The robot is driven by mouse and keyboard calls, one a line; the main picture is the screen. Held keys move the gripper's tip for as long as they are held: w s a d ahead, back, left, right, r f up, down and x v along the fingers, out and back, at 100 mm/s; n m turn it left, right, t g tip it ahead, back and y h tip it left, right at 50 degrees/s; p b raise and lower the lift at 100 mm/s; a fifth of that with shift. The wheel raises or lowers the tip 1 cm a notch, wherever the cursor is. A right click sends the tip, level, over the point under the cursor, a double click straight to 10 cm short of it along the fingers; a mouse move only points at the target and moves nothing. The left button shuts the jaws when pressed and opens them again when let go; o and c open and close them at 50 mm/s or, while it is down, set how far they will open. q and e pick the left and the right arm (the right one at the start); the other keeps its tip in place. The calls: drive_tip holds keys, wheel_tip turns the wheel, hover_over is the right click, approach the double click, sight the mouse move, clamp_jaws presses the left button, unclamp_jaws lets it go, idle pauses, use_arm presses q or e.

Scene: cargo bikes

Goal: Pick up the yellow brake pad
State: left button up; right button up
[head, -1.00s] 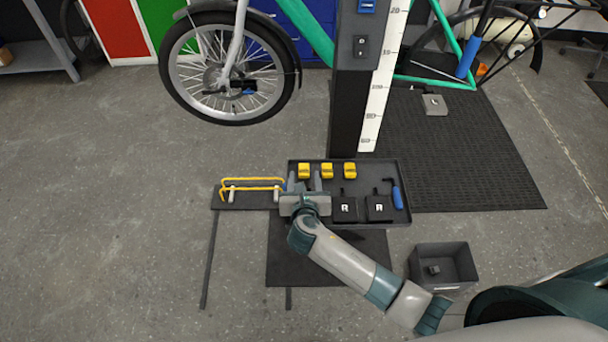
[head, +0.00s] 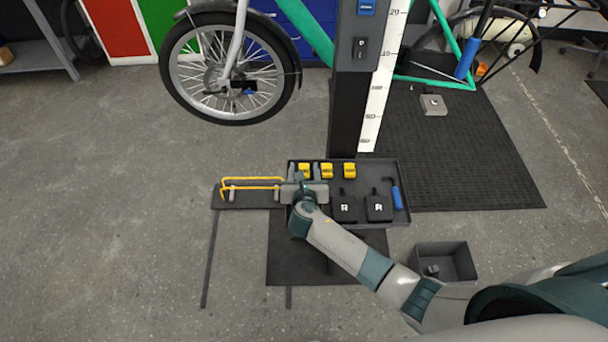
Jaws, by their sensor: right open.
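Three yellow brake pads lie in a row along the back of a dark tray: the left one (head: 304,169), the middle one (head: 327,171) and the right one (head: 349,171). The tray (head: 404,215) sits in front of the bike stand's post. My right gripper (head: 304,172) is open over the tray's back left part. Its two fingers point away from me, one on each side of the left pad as seen from above. I cannot tell whether they touch it. My left gripper is not in view.
Two black blocks marked R (head: 345,209) and a blue-handled tool (head: 396,197) lie in the tray. A yellow rack (head: 251,181) stands directly left of it. A grey bin (head: 458,262) is on the floor at right. The post (head: 347,120) rises behind the tray.

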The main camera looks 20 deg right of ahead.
sight(304, 169)
drive_tip(key=c, duration=1)
drive_tip(key=shift+r, duration=0.45)
wheel_tip(304, 169, up, 3)
drive_tip(key=shift+r, duration=0.2)
drive_tip(key=d+r, duration=0.2)
drive_tip(key=d, duration=0.1)
drive_tip(key=s+d+r, duration=0.1)
drive_tip(key=d+r, duration=0.1)
drive_tip(key=d, duration=0.2)
drive_tip(key=s+d+r+b, duration=0.1)
drive_tip(key=d+r, duration=0.1)
drive_tip(key=d, duration=0.2)
drive_tip(key=shift+s+d+r, duration=0.15)
drive_tip(key=shift+d+r, duration=0.1)
drive_tip(key=shift+r, duration=0.15)
drive_tip(key=shift+a, duration=0.1)
